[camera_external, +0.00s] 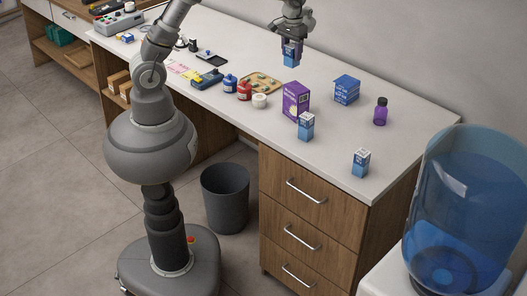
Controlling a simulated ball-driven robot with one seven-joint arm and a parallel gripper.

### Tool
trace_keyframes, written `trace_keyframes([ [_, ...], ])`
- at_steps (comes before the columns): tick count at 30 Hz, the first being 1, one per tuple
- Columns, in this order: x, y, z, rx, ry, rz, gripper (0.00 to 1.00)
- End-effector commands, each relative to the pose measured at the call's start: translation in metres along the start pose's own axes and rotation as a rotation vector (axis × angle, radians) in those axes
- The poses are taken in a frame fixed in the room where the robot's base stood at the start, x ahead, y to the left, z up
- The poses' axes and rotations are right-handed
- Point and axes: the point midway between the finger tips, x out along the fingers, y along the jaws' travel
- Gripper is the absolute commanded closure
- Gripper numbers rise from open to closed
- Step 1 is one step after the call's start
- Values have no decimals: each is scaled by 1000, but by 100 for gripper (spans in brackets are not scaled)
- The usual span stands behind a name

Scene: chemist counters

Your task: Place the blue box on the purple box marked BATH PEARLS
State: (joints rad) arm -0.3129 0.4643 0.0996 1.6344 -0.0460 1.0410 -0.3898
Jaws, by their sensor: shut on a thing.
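The held box looks clear of the counter. The purple box (296,101) stands upright on the counter, lower in the picture and slightly right of the held box; its lettering is too small to read. Other blue boxes are in view: a small blue and white one (306,127) just in front of the purple box, another small one (361,163) near the front right corner, and a wider blue box (346,90) right of the purple box.
A purple bottle (381,111) stands at the right. Left of the purple box are a white jar (260,101), a red jar (244,90), a blue jar (230,83) and a tan tray (264,80). A water cooler bottle (462,215) stands at the lower right.

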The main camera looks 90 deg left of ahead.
Motion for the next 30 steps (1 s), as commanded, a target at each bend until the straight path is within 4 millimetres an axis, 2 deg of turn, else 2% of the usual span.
trace_keyframes([
  [1, -6, -14, 19, 2, -3, 0, 87],
  [6, 1, -47, 67, 18, -3, 3, 87],
  [13, 8, -70, 108, 30, -6, 5, 87],
  [15, 25, -69, 106, 30, -8, 3, 87],
  [19, 45, -70, 106, 29, -10, 2, 87],
  [23, 58, -68, 102, 29, -6, 4, 87],
  [26, 63, -61, 86, 30, -5, 4, 87],
  [30, 68, -44, 47, 30, -4, 5, 87],
])
